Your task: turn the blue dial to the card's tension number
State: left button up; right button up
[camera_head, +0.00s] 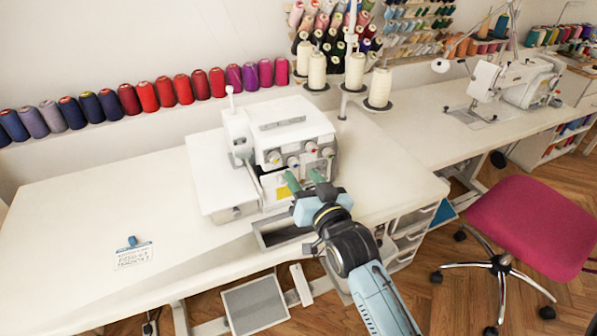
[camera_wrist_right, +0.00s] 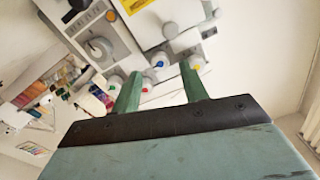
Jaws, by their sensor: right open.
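The white sewing machine (camera_head: 280,130) stands on the table, with several small tension dials on its front. The dial with the blue mark (camera_wrist_right: 158,61) shows in the right wrist view, between the lines of my two green fingertips. My right gripper (camera_head: 303,177) is open and empty in front of the dials; it also shows in the right wrist view (camera_wrist_right: 160,72). I cannot tell whether a finger touches the dial. The dial's number is too small to read. The card (camera_head: 134,256) lies flat on the table at the left, its print too small to read surely. My left gripper is out of view.
A small blue object (camera_head: 132,241) lies at the card's top edge. White thread cones (camera_head: 355,72) stand behind the machine. The table's left part (camera_head: 90,210) is mostly clear.

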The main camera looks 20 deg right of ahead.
aim_at(295, 166)
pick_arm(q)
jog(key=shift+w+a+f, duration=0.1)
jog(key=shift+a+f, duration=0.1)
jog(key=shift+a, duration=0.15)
pick_arm(e)
jog(key=shift+w, duration=1.6)
grip_shut()
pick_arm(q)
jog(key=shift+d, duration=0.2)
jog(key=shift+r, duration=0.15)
